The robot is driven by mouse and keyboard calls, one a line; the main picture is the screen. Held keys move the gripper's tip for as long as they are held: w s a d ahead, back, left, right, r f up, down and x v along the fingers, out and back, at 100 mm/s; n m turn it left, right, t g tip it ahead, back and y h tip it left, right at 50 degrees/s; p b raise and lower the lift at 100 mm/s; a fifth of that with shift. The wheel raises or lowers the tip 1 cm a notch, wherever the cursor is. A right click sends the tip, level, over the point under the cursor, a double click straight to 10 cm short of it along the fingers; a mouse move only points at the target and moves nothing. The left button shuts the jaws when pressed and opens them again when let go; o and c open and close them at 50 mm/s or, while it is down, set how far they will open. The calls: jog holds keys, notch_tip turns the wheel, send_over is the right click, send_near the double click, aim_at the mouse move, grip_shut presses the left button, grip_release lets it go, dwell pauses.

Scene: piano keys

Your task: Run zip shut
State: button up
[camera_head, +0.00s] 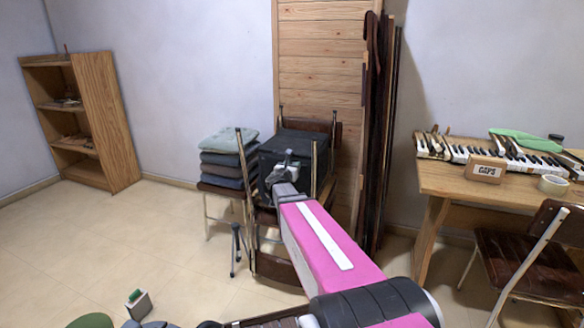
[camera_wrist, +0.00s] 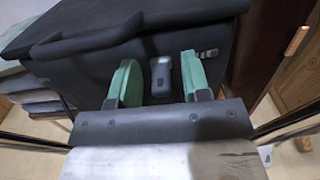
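A black box-shaped bag (camera_head: 302,140) sits on stacked chairs in front of the wooden panel. It fills the upper wrist view (camera_wrist: 120,45), with a thick dark rim along its top edge. My gripper (camera_head: 287,170) is at the bag's front side. In the wrist view my gripper (camera_wrist: 158,82) has its two green-padded fingers apart. A grey oblong tab (camera_wrist: 160,75), which looks like the zip pull, stands between the fingers, with gaps on both sides. A small metallic piece (camera_wrist: 207,53) lies on the bag right of the fingers. The zip's track is hard to make out.
Folded cloths (camera_head: 228,160) are stacked left of the bag. Long dark boards (camera_head: 380,130) lean upright on its right. A wooden table (camera_head: 440,180) with piano keys stands at the far right, and a shelf (camera_head: 105,120) at the left. The floor at left is mostly clear.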

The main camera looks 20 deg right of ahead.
jog(key=shift+s, duration=0.1)
jog(key=v, duration=1)
jog(key=shift+s+a, duration=0.25)
